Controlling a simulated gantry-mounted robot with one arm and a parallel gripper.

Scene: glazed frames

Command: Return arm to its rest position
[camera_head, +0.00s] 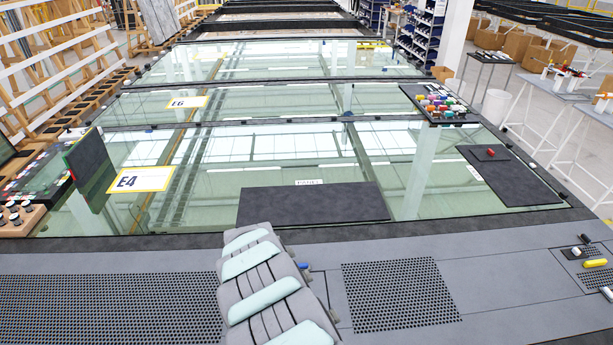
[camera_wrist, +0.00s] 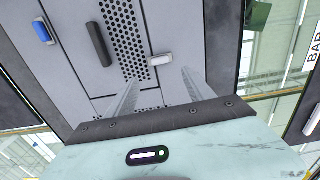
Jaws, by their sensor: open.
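My gripper (camera_wrist: 160,80) shows in the wrist view as two pale, slim fingers reaching out from a dark bar. The fingers stand well apart and hold nothing. Beyond them is the grey deck (camera_wrist: 75,70) with a perforated patch (camera_wrist: 122,35). A small pale block (camera_wrist: 160,59) shows just beyond the fingertips; whether it stands apart from them in depth is hard to tell. In the head view, my grey arm with mint panels lies low over the front deck (camera_head: 500,255). My gripper cannot be made out there.
A blue knob (camera_wrist: 42,33) and a dark handle (camera_wrist: 98,44) sit on the deck. In the head view, large glass panes with labels E4 (camera_head: 140,179) and E6 (camera_head: 187,102) lie behind the deck. A dark upright panel (camera_head: 88,168) stands at left. A tray of coloured pieces (camera_head: 418,91) is at right.

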